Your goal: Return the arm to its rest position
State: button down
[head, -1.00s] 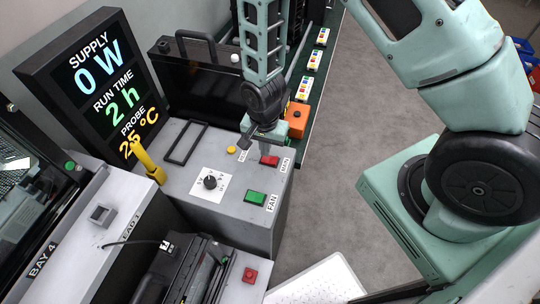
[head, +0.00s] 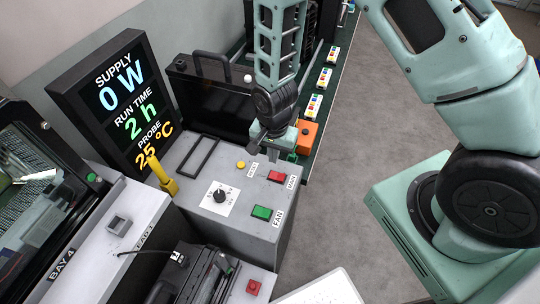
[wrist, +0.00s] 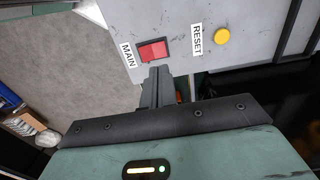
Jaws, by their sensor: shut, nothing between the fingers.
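My gripper (head: 273,152) hangs above the far edge of the grey control box (head: 240,222), fingers pointing down. Its fingers are together and empty in the wrist view (wrist: 157,75). The red MAIN switch (head: 276,176) lies just in front of the fingertips in the head view; it also shows beyond them in the wrist view (wrist: 153,50). The fingers look apart from the switch, though the exact gap is hard to tell. The yellow RESET button (head: 241,165) is beside it, and also shows in the wrist view (wrist: 222,37).
The display (head: 125,105) reads 0 W, 2 h and 25 °C. A yellow handle (head: 162,175), black dial (head: 221,195) and green FAN switch (head: 262,212) are near. An orange box (head: 307,136) stands right behind my gripper. Grey floor (head: 375,95) is open to the right.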

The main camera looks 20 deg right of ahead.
jog(key=s+a+r+n+y+b, duration=0.1)
jog(key=s+a+r+n+b, duration=0.5)
jog(key=r, duration=0.4)
jog(key=s+r+n+b, duration=0.3)
jog(key=s+r+n, duration=0.4)
jog(key=s+n, duration=0.3)
jog(key=shift+s+a+n, duration=0.15)
jog(key=shift+s+n, duration=0.25)
jog(key=shift+s, duration=0.65)
